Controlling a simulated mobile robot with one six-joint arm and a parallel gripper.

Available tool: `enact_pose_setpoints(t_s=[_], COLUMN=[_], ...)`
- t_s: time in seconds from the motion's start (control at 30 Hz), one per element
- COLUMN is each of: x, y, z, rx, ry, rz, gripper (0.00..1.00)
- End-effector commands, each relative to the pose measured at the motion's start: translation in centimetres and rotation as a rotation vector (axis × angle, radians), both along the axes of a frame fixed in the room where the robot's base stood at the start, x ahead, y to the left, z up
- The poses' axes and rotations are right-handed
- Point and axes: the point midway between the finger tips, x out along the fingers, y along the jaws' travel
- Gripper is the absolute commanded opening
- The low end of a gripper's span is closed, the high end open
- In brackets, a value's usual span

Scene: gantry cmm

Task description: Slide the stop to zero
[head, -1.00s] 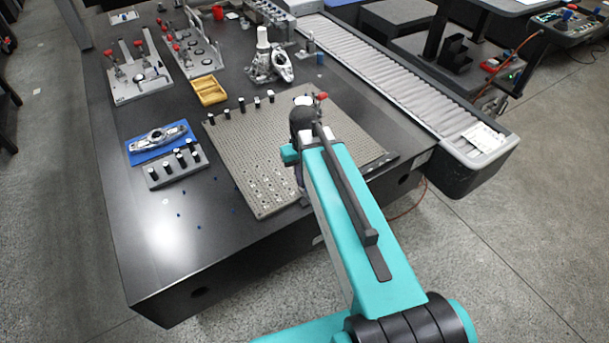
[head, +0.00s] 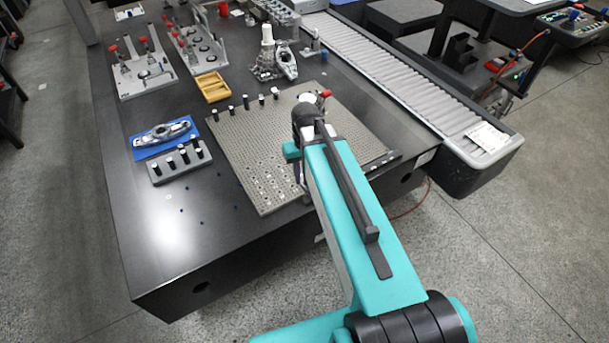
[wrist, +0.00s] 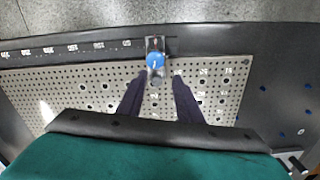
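The stop (wrist: 155,47) is a small dark slide with a round blue knob (wrist: 155,60). In the wrist view it sits on the dark scale rail (wrist: 60,49) along the plate's edge, near the rail's right end. White labels run along the rail to the left of the stop; they are too small to read. My gripper (wrist: 158,78) is open, its two dark fingers apart, with the tips just short of the knob and on either side of it. In the head view my arm hides the stop and the fingers; part of the rail (head: 382,161) shows.
The perforated plate (head: 240,150) lies on the dark table (head: 150,225). Black-and-white pins (head: 246,101) stand along its far side. A yellow tray (head: 212,87), a blue mat (head: 142,152) with a metal part and a roller conveyor (head: 380,75) are around it.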

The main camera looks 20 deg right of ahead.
Motion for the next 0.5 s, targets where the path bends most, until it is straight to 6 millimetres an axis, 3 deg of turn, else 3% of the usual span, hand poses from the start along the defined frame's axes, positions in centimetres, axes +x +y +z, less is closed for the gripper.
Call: enact_pose_setpoints(t_s=[0.5], x=[0.0], y=[-0.1], z=[3.9], rx=[0.000], ry=[-0.003], rz=[-0.001], gripper=[0.33])
